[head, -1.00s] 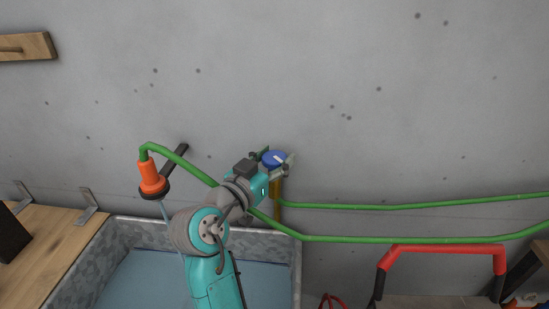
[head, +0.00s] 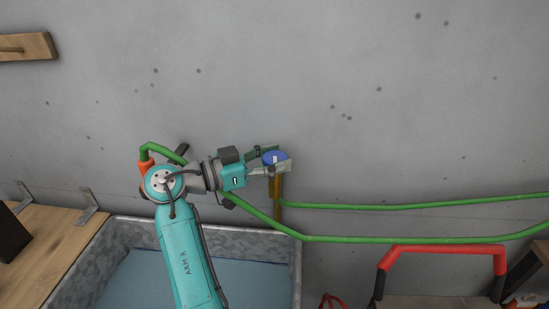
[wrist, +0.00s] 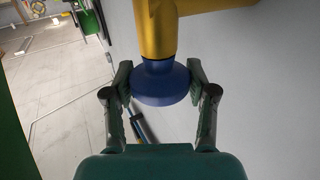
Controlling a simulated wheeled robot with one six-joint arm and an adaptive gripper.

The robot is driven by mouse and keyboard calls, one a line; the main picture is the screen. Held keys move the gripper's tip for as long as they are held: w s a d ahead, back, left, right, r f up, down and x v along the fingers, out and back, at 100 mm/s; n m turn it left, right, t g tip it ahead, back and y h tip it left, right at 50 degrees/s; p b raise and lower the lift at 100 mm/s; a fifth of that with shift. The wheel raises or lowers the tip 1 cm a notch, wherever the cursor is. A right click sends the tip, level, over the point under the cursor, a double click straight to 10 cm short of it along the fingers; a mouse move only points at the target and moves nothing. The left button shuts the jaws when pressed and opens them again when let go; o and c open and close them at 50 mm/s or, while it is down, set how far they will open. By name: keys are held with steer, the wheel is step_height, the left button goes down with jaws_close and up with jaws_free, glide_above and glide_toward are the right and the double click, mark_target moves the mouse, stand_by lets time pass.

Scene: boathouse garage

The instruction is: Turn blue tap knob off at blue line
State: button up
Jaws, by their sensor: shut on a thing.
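The blue tap knob (head: 270,157) sits on top of the brass-yellow tap (head: 276,187) at the grey wall. It has a pale mark on its top that points roughly towards the front in the head view. My gripper (head: 277,158) reaches it from the left and is shut on the knob, one finger on each side. In the wrist view the knob (wrist: 161,88) is between both finger pads, with the yellow tap body (wrist: 156,30) beyond it. I cannot make out a blue line in either view.
A green hose (head: 400,207) runs along the wall. An orange nozzle (head: 144,168), partly behind my arm, hangs above a grey metal trough (head: 262,240). A wooden bench (head: 45,240) stands at left, a red-handled carrier (head: 440,249) at lower right.

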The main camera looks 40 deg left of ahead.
mark_target(275, 156)
steer(key=shift+f, duration=0.1)
stand_by(0.3)
steer(key=o, duration=1.1)
step_height(275, 156, up, 10)
steer(key=shift+r, duration=0.1)
steer(key=shift+o, duration=0.3)
